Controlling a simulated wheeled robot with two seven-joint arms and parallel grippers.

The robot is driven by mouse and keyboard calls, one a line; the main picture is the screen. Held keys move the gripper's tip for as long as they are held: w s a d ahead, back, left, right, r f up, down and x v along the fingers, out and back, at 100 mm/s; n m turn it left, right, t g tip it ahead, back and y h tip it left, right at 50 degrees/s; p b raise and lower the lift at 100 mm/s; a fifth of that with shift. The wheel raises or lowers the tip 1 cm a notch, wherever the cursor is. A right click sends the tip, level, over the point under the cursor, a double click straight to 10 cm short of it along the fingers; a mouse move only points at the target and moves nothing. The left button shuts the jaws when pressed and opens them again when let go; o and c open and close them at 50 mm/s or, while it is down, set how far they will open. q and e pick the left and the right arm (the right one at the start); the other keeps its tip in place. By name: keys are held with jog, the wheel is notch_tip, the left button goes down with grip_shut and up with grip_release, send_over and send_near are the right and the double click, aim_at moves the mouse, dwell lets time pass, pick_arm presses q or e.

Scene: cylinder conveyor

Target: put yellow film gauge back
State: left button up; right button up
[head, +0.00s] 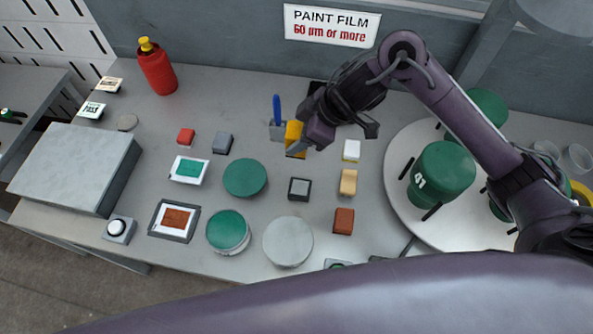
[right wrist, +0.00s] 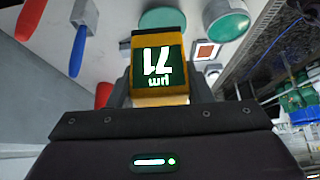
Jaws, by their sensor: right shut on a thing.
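The yellow film gauge (head: 294,137) is held above the middle of the grey table, just right of a grey holder (head: 276,130) with a blue pen-like thing in it. My right gripper (head: 305,142) is shut on the gauge. In the right wrist view the gauge (right wrist: 158,70) shows a lit green display reading 71 µm, upside down. I cannot tell whether the gauge touches the table. My left gripper is not in view.
A white round platform (head: 396,190) with green cylinders (head: 442,172) stands at the right. A red bottle (head: 157,69) is at the back left. A grey box (head: 75,165) stands at the left.

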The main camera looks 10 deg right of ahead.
jog(key=f, duration=1.2)
jog(key=shift+s+f, duration=0.3)
jog(key=shift+s, duration=0.05)
jog(key=shift+f, duration=2.2)
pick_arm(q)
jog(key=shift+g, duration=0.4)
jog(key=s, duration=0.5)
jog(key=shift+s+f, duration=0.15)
pick_arm(e)
jog(key=shift+s, duration=0.1)
